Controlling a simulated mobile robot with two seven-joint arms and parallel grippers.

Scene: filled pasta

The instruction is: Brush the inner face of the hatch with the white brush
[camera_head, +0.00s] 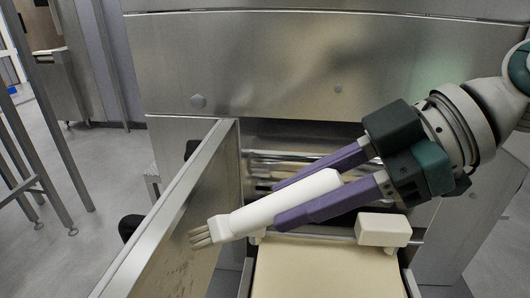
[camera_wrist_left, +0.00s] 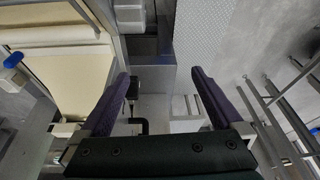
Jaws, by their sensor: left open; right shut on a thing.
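The white brush (camera_head: 270,207) is held in my right gripper (camera_head: 281,201), whose purple fingers are closed on its body. The brush points left and slightly down, its bristles (camera_head: 201,237) in front of the hatch's inner face. I cannot tell whether the bristles touch it. The hatch (camera_head: 190,228) stands open at the left of the machine, its inner face turned right. A few faint dark marks show low on that face. My left gripper (camera_wrist_left: 161,78) is open and empty in the left wrist view; it does not show clearly in the head view.
The steel machine front (camera_head: 270,60) fills the back, with rollers (camera_head: 300,160) in the opening behind the brush. A cream belt (camera_head: 325,270) runs below, with a white block (camera_head: 383,230) beside the brush. Metal frame legs (camera_head: 45,150) stand on the grey floor at left.

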